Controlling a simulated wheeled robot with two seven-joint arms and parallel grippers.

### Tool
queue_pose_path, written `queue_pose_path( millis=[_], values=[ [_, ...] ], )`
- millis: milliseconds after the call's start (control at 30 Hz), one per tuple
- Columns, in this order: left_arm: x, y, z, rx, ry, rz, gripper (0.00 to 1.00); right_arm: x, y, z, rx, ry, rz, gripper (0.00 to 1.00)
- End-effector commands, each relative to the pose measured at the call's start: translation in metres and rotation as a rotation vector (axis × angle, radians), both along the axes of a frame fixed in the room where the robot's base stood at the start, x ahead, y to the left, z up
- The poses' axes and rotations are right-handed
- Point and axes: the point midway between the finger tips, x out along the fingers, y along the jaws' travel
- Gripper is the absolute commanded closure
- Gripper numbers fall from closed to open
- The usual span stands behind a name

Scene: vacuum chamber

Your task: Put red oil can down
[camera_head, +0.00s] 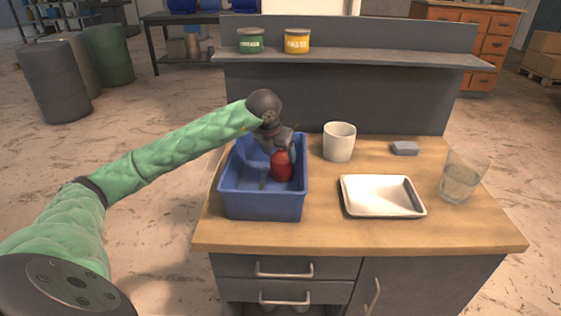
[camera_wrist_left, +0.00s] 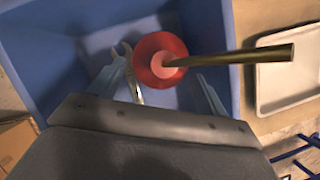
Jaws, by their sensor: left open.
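The red oil can (camera_head: 282,166) is inside the blue bin (camera_head: 263,206) on the wooden worktop. In the left wrist view the red oil can (camera_wrist_left: 160,57) is seen from above, with its long spout pointing right. My left gripper (camera_head: 280,152) reaches down into the bin over the can. In the left wrist view the fingers of my left gripper (camera_wrist_left: 162,88) are spread apart, one on each side of the can, with gaps between. The can's base is hidden. My right gripper is not in view.
A wrench (camera_wrist_left: 133,75) lies in the bin beside the can. A white mug (camera_head: 339,142), a white tray (camera_head: 382,196), a grey block (camera_head: 405,148) and a glass (camera_head: 461,178) stand to the right. Two tins, green (camera_head: 250,41) and yellow (camera_head: 297,41), sit on the shelf.

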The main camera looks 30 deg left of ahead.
Motion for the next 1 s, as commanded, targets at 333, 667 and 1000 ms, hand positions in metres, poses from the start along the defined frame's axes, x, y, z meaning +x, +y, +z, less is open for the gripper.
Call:
queue_pose_path(
  millis=[333,667,1000],
  values=[
    [-0.022,-0.001,0.053,0.0,-0.002,0.0,0.23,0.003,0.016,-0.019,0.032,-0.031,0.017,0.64],
    [-0.028,-0.002,0.066,0.0,0.0,0.0,0.23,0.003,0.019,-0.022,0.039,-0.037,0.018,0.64],
    [-0.027,-0.002,0.066,0.0,0.0,0.0,0.23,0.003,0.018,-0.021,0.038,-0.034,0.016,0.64]
  ],
)
